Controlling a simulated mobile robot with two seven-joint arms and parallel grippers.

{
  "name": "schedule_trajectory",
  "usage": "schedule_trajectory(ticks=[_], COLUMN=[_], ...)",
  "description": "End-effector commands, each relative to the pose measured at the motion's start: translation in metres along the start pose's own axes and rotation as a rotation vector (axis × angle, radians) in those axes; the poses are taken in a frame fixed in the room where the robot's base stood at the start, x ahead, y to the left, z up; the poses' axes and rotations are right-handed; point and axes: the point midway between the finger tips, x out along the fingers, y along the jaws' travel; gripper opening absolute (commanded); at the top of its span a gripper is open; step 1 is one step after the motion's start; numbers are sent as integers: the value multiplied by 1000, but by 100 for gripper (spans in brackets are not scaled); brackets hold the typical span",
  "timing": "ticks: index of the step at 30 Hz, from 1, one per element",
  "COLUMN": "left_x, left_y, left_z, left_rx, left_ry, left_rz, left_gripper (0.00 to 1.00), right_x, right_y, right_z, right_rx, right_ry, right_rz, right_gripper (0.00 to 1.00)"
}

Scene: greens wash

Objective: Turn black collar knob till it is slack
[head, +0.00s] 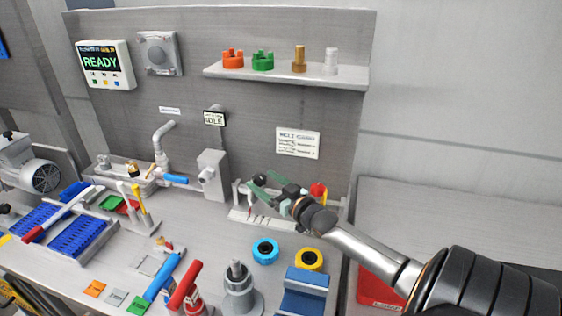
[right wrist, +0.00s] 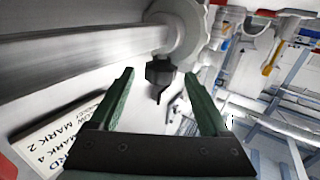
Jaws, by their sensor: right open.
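The black collar knob (right wrist: 160,72) shows in the right wrist view, beside a pale round collar (right wrist: 182,30) on a thick grey post (right wrist: 80,55). My right gripper (right wrist: 158,82) is open, with its green fingers one on each side of the knob and a visible gap to it in the picture. I cannot tell how deep the knob sits between the fingers. In the head view my right gripper (head: 258,188) is at the fixture near the back panel, where a small dark round part (head: 260,180) shows at the fingertips. My left gripper is not in view.
A pale fixture base (head: 250,218) stands under my gripper, with a red knob (head: 318,190) to its right. A blue ring (head: 265,250) and a yellow ring (head: 309,260) lie in front. A grey valve block (head: 212,175) stands left. A shelf (head: 290,76) hangs above.

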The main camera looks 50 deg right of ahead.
Motion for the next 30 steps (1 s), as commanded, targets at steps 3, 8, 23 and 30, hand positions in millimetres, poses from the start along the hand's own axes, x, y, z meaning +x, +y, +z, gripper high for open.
schedule_trajectory(ticks=[3,8,23,30], left_x=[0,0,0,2], left_y=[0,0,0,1], left_z=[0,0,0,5], left_rx=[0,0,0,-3], left_ry=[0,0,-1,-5], left_rz=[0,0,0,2], left_gripper=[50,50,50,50], right_x=[-21,-44,-68,-65], right_y=[0,0,0,-2], right_z=[1,1,0,2], right_rx=[-1,0,0,-43], right_ry=[-3,-3,1,-1], right_rz=[-1,0,0,-11], right_gripper=[80,80,80,80])
